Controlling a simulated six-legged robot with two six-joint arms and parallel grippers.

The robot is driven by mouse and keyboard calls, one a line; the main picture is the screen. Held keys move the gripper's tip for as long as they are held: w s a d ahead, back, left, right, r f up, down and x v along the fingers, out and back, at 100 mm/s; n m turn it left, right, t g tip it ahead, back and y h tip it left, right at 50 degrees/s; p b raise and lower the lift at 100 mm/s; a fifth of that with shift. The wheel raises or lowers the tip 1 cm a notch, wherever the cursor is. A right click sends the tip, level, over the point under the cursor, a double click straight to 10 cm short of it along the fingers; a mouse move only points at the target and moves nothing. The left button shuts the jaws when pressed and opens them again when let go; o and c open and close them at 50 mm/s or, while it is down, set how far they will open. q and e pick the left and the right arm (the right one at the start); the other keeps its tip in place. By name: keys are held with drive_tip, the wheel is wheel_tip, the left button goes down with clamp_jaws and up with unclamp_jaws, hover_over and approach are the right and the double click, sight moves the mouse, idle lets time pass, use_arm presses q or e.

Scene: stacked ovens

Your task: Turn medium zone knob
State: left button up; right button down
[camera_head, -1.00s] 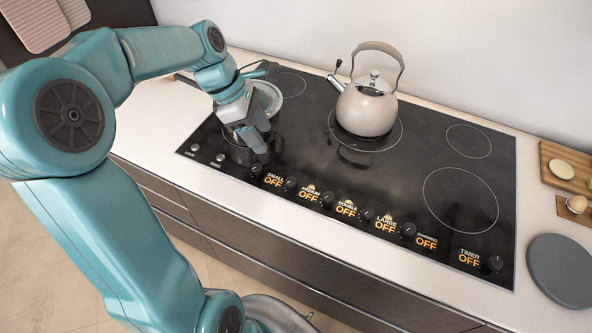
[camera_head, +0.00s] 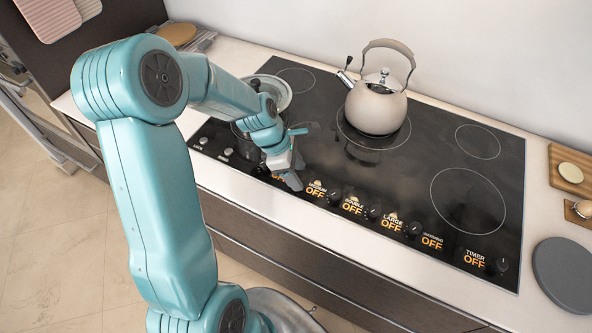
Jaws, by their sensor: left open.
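The cooktop's front strip carries a row of dark knobs with orange displays. The medium zone display (camera_head: 316,190) reads OFF. A dark knob (camera_head: 334,196) sits just right of it. My left gripper (camera_head: 292,181) is open, pointing down over the front strip, just left of the medium display. It covers much of the small zone display and the strip between the two displays, so any knob there is hidden. I cannot tell whether the fingers touch anything. My right gripper is not in view.
A beige kettle (camera_head: 376,105) stands on a rear burner of the black cooktop (camera_head: 440,130). A pot partly shows behind my left arm, with a round metal lid or pan near it. A grey round board (camera_head: 566,275) lies on the right counter. The right burners are clear.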

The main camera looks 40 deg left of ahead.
use_arm(q)
drive_tip(key=shift+s, duration=0.15)
drive_tip(key=shift+c, duration=1)
clamp_jaws()
